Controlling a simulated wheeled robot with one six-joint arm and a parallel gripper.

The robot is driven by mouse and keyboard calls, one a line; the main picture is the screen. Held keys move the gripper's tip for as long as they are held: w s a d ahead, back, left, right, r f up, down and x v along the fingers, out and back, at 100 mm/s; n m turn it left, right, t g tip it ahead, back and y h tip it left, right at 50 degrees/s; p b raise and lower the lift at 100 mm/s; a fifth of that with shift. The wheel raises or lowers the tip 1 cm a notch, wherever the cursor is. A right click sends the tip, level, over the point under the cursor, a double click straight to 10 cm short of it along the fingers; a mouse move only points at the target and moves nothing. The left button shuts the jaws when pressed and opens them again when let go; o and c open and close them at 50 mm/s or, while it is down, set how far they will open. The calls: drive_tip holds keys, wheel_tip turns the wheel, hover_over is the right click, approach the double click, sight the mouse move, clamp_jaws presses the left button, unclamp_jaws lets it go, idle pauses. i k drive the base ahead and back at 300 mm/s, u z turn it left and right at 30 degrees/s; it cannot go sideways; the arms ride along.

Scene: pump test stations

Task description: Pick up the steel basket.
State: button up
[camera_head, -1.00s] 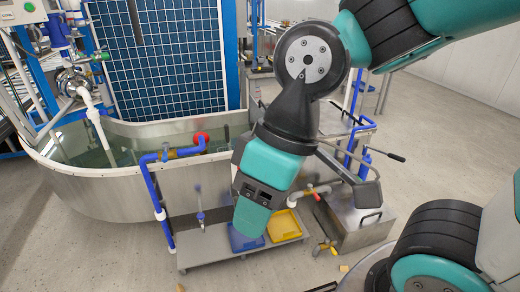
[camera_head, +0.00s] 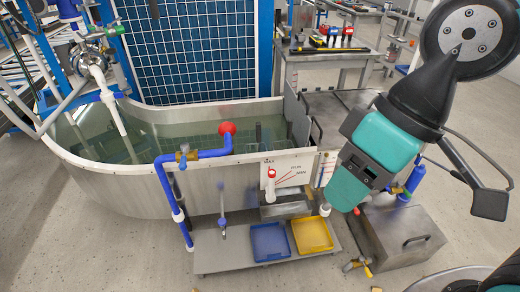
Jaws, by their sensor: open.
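I cannot clearly make out a steel basket. Dark upright shapes (camera_head: 262,136) stand in the water at the right part of the tank, too unclear to name.
The long steel tank (camera_head: 110,190) holds water. Blue pipes (camera_head: 168,190) and a red cap (camera_head: 227,128) rise at its front edge. A low shelf bears a blue tray (camera_head: 270,242) and a yellow tray (camera_head: 311,234). A bench (camera_head: 350,52) stands behind. Floor at front left is clear.

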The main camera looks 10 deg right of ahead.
sight(258, 125)
drive_tip(key=u, duration=0.45)
drive_tip(key=i, duration=0.85)
drive_tip(key=u, duration=0.6)
